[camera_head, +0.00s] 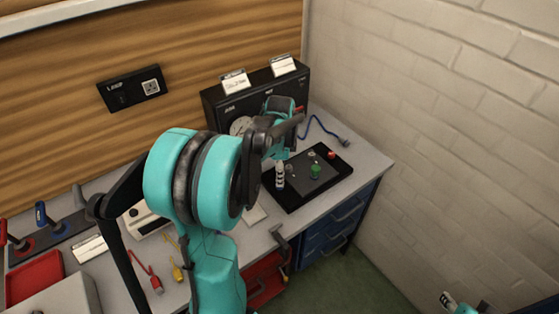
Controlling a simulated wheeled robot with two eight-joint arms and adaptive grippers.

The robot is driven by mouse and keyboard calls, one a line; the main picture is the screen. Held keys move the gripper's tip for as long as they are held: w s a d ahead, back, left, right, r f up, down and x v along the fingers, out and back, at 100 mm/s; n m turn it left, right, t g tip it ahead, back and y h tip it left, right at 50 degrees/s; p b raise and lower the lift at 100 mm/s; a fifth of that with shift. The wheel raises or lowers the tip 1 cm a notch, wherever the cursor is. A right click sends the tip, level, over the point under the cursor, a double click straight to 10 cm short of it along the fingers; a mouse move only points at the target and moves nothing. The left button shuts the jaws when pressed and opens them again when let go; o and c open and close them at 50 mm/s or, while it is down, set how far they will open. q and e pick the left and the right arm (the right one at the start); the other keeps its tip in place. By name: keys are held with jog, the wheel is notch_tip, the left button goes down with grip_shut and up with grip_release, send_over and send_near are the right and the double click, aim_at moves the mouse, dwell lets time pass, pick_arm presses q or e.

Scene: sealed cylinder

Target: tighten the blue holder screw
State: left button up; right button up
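A dark rack (62,231) at the far left of the bench carries a blue upright handle (41,212) on a blue base, likely the blue holder screw; its thread cannot be made out. My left arm rises from the bottom middle and bends over the bench. Its gripper (281,150) is above the left part of a black tray (292,202), far to the right of the blue handle. The arm hides its fingers, and I cannot tell whether it is open. A small teal and black part of my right arm shows at the bottom right edge; its gripper state is unclear.
On the rack stand a red handle (4,233) and a grey handle (78,195). The black tray holds a green knob (315,171), a red knob (332,155) and a black-and-white cylinder (280,178). A black gauge box (222,106) stands behind. A red bin (35,279) is at left.

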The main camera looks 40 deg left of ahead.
pick_arm(q)
notch_tip(320, 180, up, 8)
jog(key=shift+r, duration=0.1)
dwell(0.6)
jog(key=s+d+f+n+t+b, duration=0.1)
jog(key=s+d+n+t, duration=0.1)
jog(key=d, duration=0.4)
jog(key=s+d+f+n+t+b, duration=0.1)
jog(key=s+d+f+n+t, duration=0.1)
jog(key=s+d+n, duration=0.2)
jog(key=s+d+f+n+t+b, duration=0.1)
jog(key=s+d+n+t, duration=0.2)
jog(key=d, duration=0.7)
jog(key=shift+s+f+n, duration=0.35)
jog(key=shift+s+n, duration=0.25)
jog(key=shift+s, duration=0.1)
